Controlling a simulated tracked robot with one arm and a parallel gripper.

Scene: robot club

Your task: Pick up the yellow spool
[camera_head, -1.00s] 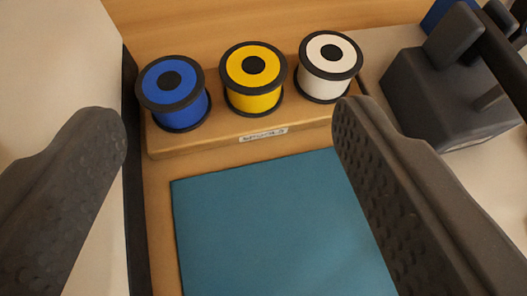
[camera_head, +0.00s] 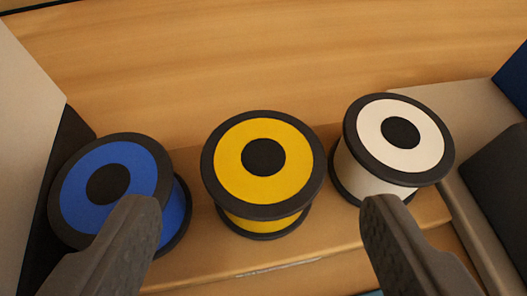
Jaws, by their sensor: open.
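The yellow spool (camera_head: 238,160) stands upright on a wooden ledge, with black rims and a black centre hole. It is in the middle of a row of three spools. My gripper (camera_head: 258,210) is open and empty, with its two dark fingers set wide on either side of the yellow spool. The fingertips are at the lower part of the view and I see no contact with the yellow spool. The left finger overlaps part of the blue spool in the picture, and the right fingertip lies just below the white spool.
The blue spool (camera_head: 75,185) stands left of the yellow one and the white spool (camera_head: 375,120) stands right, each with a small gap. A wooden wall (camera_head: 250,60) rises behind. The wooden ledge (camera_head: 330,272) has a label on its front. A dark grey object (camera_head: 500,180) is at the right edge.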

